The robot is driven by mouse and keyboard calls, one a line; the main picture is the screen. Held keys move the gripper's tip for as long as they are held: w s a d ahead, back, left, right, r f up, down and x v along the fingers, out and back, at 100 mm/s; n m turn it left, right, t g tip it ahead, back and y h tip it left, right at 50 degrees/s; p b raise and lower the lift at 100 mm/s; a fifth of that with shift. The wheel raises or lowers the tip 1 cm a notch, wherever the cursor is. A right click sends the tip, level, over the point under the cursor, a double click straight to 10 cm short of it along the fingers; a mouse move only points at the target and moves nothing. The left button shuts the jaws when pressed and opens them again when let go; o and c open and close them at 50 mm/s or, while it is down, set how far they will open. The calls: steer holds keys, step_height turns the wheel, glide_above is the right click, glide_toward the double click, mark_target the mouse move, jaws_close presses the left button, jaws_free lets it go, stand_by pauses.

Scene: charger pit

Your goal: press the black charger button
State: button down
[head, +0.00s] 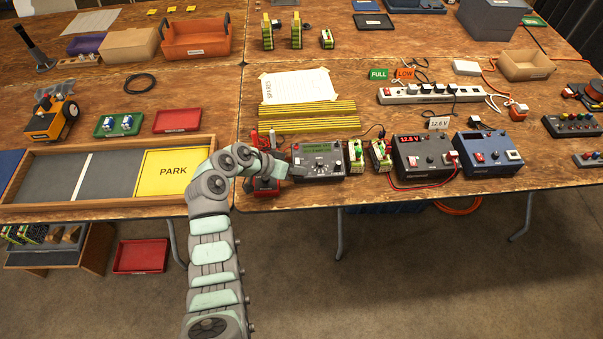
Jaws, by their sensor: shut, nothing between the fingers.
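A dark box with a red lit display (424,153) stands near the front edge of the right table and looks like the black charger. A small pale button (452,155) shows on its right side. A similar blue box (487,152) stands to its right. My gripper (301,172) is shut and empty, at the left front of a grey device with a green screen (320,149), well left of the dark box. The fingertips are small and dark against that device; I cannot tell whether they touch it.
Two yellow-green battery packs (356,155) and (380,156) stand between the green-screen device and the dark box. A red lead (432,184) loops in front of the dark box. A power strip (431,95) lies behind.

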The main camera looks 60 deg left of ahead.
stand_by(0.4)
steer(key=shift+d+r+p, duration=0.2)
steer(key=shift+r+p, duration=0.35)
steer(key=shift+r, duration=0.15)
steer(key=shift+r, duration=0.1)
steer(key=shift+s+d+r+p, duration=0.1)
steer(key=shift+d+r+p, duration=0.1)
steer(key=shift+r+p, duration=0.85)
steer(key=shift+s+d+r+p, duration=0.15)
steer(key=shift+r+p, duration=0.45)
steer(key=shift+r, duration=0.7)
